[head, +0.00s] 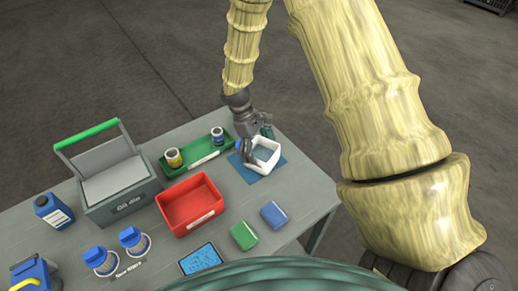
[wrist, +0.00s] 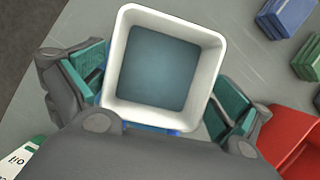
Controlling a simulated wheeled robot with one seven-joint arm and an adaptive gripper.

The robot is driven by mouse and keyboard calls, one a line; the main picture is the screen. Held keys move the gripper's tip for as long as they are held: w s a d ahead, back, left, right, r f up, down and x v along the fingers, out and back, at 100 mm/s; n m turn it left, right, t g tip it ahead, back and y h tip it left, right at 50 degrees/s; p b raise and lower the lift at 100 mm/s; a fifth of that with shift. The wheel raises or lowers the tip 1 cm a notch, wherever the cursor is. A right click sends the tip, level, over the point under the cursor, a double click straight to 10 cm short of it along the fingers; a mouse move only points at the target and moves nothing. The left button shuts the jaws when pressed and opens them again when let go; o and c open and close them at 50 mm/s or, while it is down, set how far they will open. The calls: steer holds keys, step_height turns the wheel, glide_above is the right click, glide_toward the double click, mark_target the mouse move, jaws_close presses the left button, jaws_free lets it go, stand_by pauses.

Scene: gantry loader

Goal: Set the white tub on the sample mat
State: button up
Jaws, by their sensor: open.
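The white tub (head: 262,156) stands upright at the right end of the table, on the blue sample mat (head: 243,174). It is empty inside as far as I can see. In the wrist view the tub (wrist: 213,77) sits between my fingers, with a strip of the blue mat showing just below it. My gripper (head: 256,146) is at the tub from above, and its jaws are open around the tub's sides. In the wrist view my gripper (wrist: 158,100) has a teal pad on each side of the tub. I cannot tell whether either pad touches it.
A red bin (head: 205,226) stands left of the mat. A green tray (head: 177,174) with jars lies behind it. Green (head: 244,236) and blue (head: 274,215) blocks lie in front. A grey toolbox (head: 121,208) stands further left. The table's right edge is close by.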

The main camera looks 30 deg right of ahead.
steer(key=shift+r, duration=0.15)
steer(key=b+v, duration=0.2)
steer(key=v, duration=1)
stand_by(0.3)
